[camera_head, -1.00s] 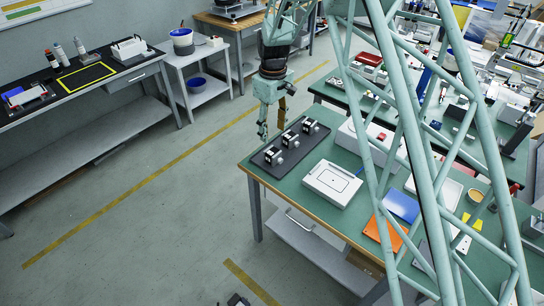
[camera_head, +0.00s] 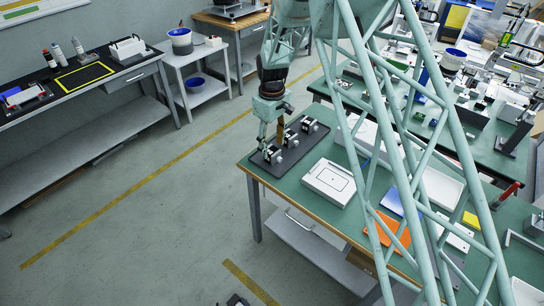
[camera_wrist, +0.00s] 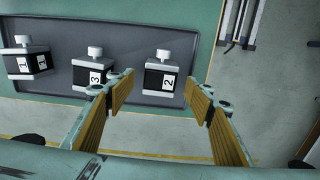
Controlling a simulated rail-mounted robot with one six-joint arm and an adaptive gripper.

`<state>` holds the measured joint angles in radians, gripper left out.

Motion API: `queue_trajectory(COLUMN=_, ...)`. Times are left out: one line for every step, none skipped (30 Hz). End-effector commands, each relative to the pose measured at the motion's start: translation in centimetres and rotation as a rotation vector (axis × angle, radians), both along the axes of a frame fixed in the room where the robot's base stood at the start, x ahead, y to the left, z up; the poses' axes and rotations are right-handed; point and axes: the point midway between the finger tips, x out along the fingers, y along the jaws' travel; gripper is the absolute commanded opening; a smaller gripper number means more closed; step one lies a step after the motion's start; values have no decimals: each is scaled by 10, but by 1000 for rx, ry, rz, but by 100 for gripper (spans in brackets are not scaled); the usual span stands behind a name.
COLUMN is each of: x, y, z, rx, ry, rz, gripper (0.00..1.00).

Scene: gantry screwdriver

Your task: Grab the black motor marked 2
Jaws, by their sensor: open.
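Three small black-and-white motors sit in a row on a dark tray (camera_head: 314,143). In the wrist view they are marked 1 (camera_wrist: 27,62), 3 (camera_wrist: 90,75) and 2 (camera_wrist: 166,77), from left to right. The black motor marked 2 is nearest the tray's right end, with its white knob upward. My gripper (camera_wrist: 162,88) is open and empty. Its left fingertip shows between motors 3 and 2, its right one beyond motor 2. In the head view my gripper (camera_head: 270,138) is over the tray's near-left end, at motor 2 (camera_head: 272,156). I cannot tell the exact height gap.
The tray lies on a green table (camera_head: 290,190), close to its left edge. A white box (camera_head: 329,183) sits to its right, with a blue panel and an orange panel (camera_head: 387,231) farther right. Open floor lies left of the table.

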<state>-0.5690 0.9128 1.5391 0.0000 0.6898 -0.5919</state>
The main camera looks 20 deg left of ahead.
Motion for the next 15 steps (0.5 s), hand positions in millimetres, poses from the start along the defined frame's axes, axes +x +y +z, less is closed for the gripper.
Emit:
queue_trajectory(x=0, y=0, z=-2, rx=0, ry=0, rz=0, gripper=48)
queue_trajectory(x=0, y=0, z=-3, rx=0, ry=0, rz=0, gripper=48)
queue_trajectory(x=0, y=0, z=-3, rx=1, ry=0, rz=0, gripper=48)
queue_trajectory(x=0, y=0, z=-3, rx=1, ry=0, rz=0, gripper=48)
queue_trajectory(x=0, y=0, z=-3, rx=1, ry=0, rz=0, gripper=48)
queue_trajectory(x=0, y=0, z=-3, rx=1, ry=0, rz=0, gripper=48)
queue_trajectory(x=0, y=0, z=-3, rx=1, ry=0, rz=0, gripper=48)
queue_trajectory(x=0, y=0, z=-3, rx=1, ry=0, rz=0, gripper=48)
queue_trajectory(x=0, y=0, z=-3, rx=0, ry=0, rz=0, gripper=48)
queue_trajectory(x=0, y=0, z=-3, rx=0, ry=0, rz=0, gripper=48)
queue_trajectory(x=0, y=0, z=-3, rx=0, ry=0, rz=0, gripper=48)
queue_trajectory(x=0, y=0, z=-3, rx=0, ry=0, rz=0, gripper=48)
queue_trajectory(x=0, y=0, z=-3, rx=0, ry=0, rz=0, gripper=48)
queue_trajectory(x=0, y=0, z=-4, rx=0, ry=0, rz=0, gripper=48)
queue_trajectory(x=0, y=0, z=-5, rx=0, ry=0, rz=0, gripper=48)
